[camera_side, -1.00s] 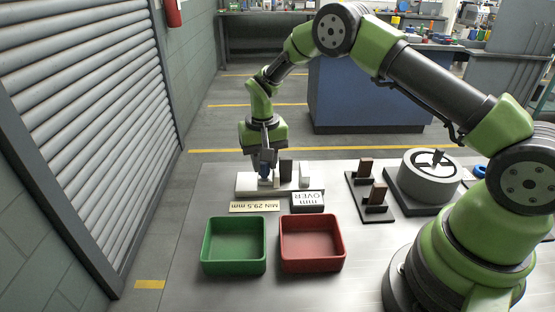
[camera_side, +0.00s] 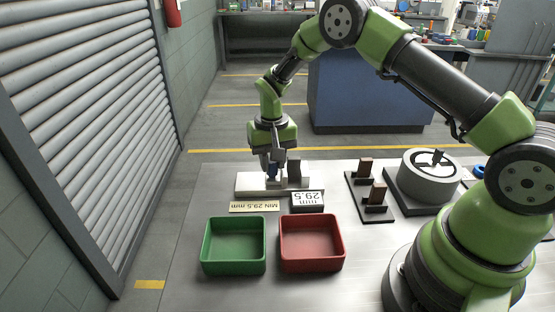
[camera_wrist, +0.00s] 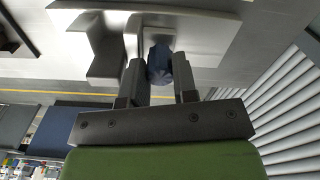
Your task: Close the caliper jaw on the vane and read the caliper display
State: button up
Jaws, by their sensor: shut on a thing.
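My gripper (camera_side: 273,166) is shut on the blue knob (camera_wrist: 160,63) of the caliper's sliding jaw, with one finger on each side of it. The white caliper base (camera_side: 246,184) lies flat on the table. The dark upright vane (camera_side: 294,168) stands just right of my gripper, seemingly between the jaws; exact contact is partly hidden. The caliper display (camera_side: 308,198), upside down in the side view, reads 29.5 mm. The label plate (camera_side: 254,207) in front of the caliper reads MIN 29.5 mm.
A green bin (camera_side: 234,266) and a red bin (camera_side: 311,264) stand in front of the caliper. A black rack (camera_side: 382,212) with two brown-topped vanes and a round grey pump (camera_side: 428,178) are to the right. The table left of the bins is clear.

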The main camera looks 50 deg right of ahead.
jog(key=shift+d, duration=0.1)
jog(key=o, duration=1)
jog(key=shift+c, duration=0.2)
jog(key=shift+r, duration=0.15)
jog(key=shift+c, duration=0.4)
jog(key=shift+o, duration=1.2)
jog(key=shift+o, duration=0.3)
jog(key=shift+r, duration=0.1)
jog(key=shift+f, duration=0.25)
jog(key=shift+c, duration=0.3)
jog(key=shift+d, duration=0.1)
jog(key=shift+c, duration=0.2)
